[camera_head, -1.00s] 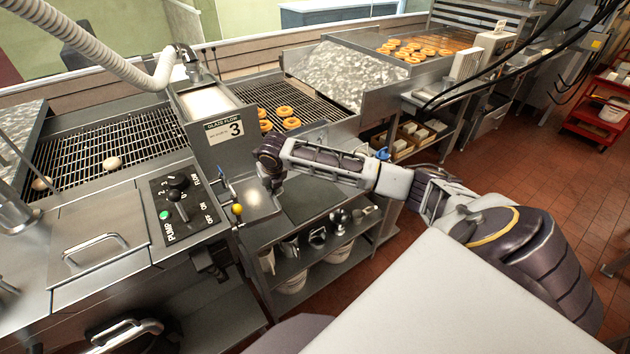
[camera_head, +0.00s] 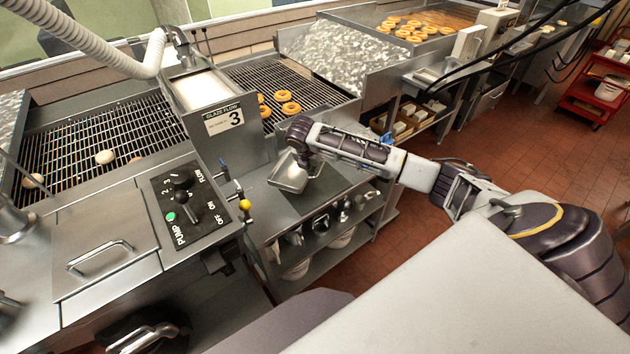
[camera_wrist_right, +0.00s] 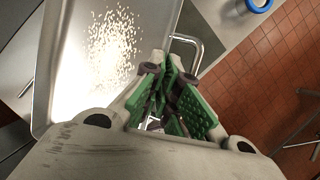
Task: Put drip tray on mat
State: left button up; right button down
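The drip tray (camera_head: 289,176) is a small shiny metal tray. My right gripper (camera_head: 299,135) is above it in the head view. In the right wrist view the tray (camera_wrist_right: 95,60) fills the upper left, and its bent bar handle (camera_wrist_right: 197,45) runs in between the green finger pads of the right gripper (camera_wrist_right: 170,95), which are shut on it. A dark mat (camera_head: 318,192) lies on the low counter at and beside the tray. I cannot tell whether the tray touches it. My left gripper is not in view.
A shelf with metal cups (camera_head: 322,222) is below the counter. Doughnuts (camera_head: 287,104) sit on the rack behind.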

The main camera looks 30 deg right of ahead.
jog(key=m, duration=0.2)
jog(key=s+d+m+g, duration=0.1)
jog(key=m, duration=0.1)
jog(key=d+m+g+h, duration=0.1)
jog(key=m, duration=0.1)
jog(key=shift+s+d+r, duration=0.15)
jog(key=shift+s+r, duration=0.05)
jog(key=shift+r, duration=0.05)
dwell(0.3)
jog(key=shift+f+p, duration=0.3)
jog(key=shift+f, duration=2.85)
jog(key=shift+f, duration=1.85)
jog(key=shift+f, duration=0.1)
